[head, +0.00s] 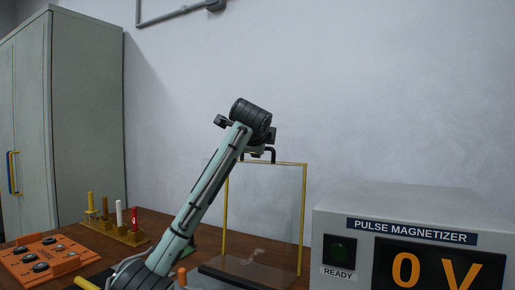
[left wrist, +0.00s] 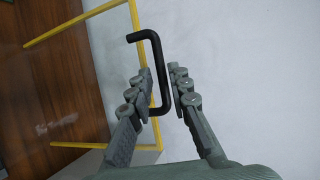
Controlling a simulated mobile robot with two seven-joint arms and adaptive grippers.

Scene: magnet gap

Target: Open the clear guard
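The clear guard (head: 268,215) is an upright see-through panel with a yellow frame, standing on the wooden bench in the head view. Its black handle (head: 272,153) is at the top edge. In the left wrist view the handle (left wrist: 156,50) is a black bent bar on the yellow frame (left wrist: 137,30). My left gripper (left wrist: 161,74) is open, with one finger on each side of the handle's bar. The left finger is very near the bar; I cannot tell if it touches. In the head view my left arm partly hides the guard. My right gripper is not in view.
The pulse magnetizer (head: 415,200), a grey box reading 0 V, stands right of the guard. An orange control panel (head: 48,262) and a yellow rack (head: 115,232) with upright coloured pieces are at left. A grey cabinet (head: 85,120) stands behind them.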

